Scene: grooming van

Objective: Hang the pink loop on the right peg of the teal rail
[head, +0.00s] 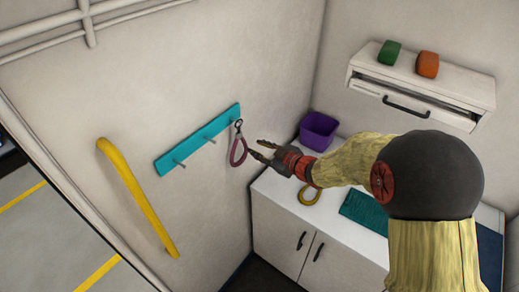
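The pink loop (238,152) hangs down at the rail's right end. Its small dark top ring (239,125) appears to be around the right peg, though the contact is too small to be sure. My gripper (256,150) is just right of the loop, fingers spread and pointing left toward it. It looks empty, with a small gap between fingertips and loop. The other visible pegs are bare.
A yellow grab bar (138,196) stands out from the wall left of the rail. A wall cabinet (425,85) holds green and orange blocks.

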